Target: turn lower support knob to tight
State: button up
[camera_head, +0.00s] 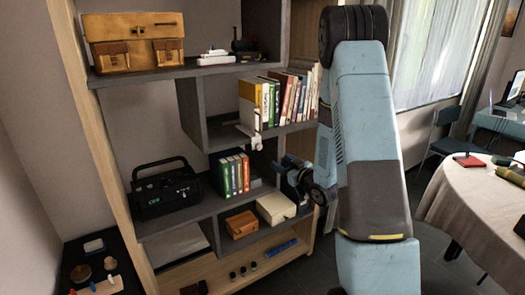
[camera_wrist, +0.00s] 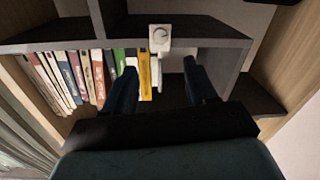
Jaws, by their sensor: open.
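A small white bracket-like piece with a round knob (camera_wrist: 160,36) sits on the front edge of a grey shelf, beside the books, in the wrist view. It also shows as a white piece (camera_head: 250,138) at the left of the upper book row in the head view. I cannot tell whether the knob is tight or loose. My gripper (camera_wrist: 162,82) is open and empty. Its two dark fingers lie to either side of the white piece in the picture, apart from the knob. In the head view my gripper (camera_head: 289,170) is right of and below the white piece.
The upper books (camera_head: 290,97) stand close to the right of the white piece. Green and red books (camera_head: 234,174) stand below it. A black radio (camera_head: 166,190) is at lower left. A round table (camera_head: 465,205) stands at the right. Floor shows between it and the shelves.

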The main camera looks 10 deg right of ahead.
aim_at(260, 148)
jog(key=x, duration=1.3)
jog(key=shift+w+a, duration=0.1)
jog(key=shift+w, duration=0.25)
jog(key=c, duration=1.1)
